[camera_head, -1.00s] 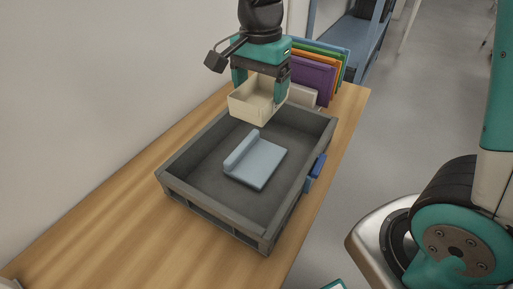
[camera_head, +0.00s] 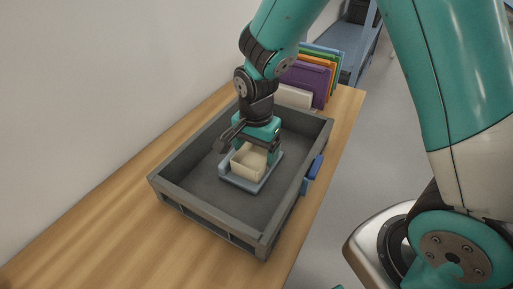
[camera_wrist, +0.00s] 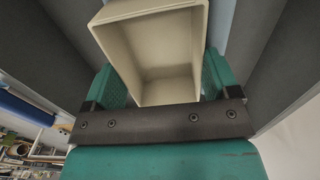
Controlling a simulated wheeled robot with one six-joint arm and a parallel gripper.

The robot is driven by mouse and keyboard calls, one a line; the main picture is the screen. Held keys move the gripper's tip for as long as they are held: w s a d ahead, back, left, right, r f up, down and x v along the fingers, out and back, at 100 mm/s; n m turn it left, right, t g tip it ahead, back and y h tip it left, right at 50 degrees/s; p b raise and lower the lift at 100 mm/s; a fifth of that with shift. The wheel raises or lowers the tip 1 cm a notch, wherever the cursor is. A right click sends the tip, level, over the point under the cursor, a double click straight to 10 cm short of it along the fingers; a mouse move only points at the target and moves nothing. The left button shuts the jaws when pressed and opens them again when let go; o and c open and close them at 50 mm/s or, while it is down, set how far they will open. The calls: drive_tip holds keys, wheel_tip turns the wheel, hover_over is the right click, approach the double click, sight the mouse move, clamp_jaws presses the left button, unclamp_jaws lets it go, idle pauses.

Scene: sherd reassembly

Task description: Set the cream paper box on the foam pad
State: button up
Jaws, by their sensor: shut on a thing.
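The cream paper box (camera_head: 249,163) is an open-topped box held upright in my gripper (camera_head: 257,152), low inside the grey crate. It is over the light-blue foam pad (camera_head: 240,183), whose raised edge stands to the left of the box. Whether the box touches the pad cannot be told for sure. In the wrist view the teal fingers of my gripper (camera_wrist: 165,85) are shut on the box (camera_wrist: 150,40), and its inside looks empty. Part of the pad is hidden by the box and gripper.
The grey crate (camera_head: 187,205) has walls on all sides around the pad, with a blue latch (camera_head: 317,167) on its right side. It stands on a wooden table (camera_head: 100,225). Coloured upright folders (camera_head: 305,78) stand behind it. Bare crate floor lies in front of the pad.

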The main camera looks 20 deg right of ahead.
sight(256, 162)
drive_tip(key=shift+f, duration=0.1)
drive_tip(key=o, duration=0.8)
drive_tip(key=shift+o, duration=0.2)
wheel_tip(256, 162, up, 12)
drive_tip(key=p, duration=0.1)
drive_tip(key=s+a+r+n+y, duration=0.2)
drive_tip(key=s+r+n, duration=0.2)
drive_tip(key=s+n, duration=0.5)
drive_tip(key=s+a+r+n+y, duration=0.2)
drive_tip(key=s+r+n, duration=0.2)
drive_tip(key=s+n, duration=0.5)
drive_tip(key=shift+s+a, duration=0.25)
drive_tip(key=shift+s, duration=0.05)
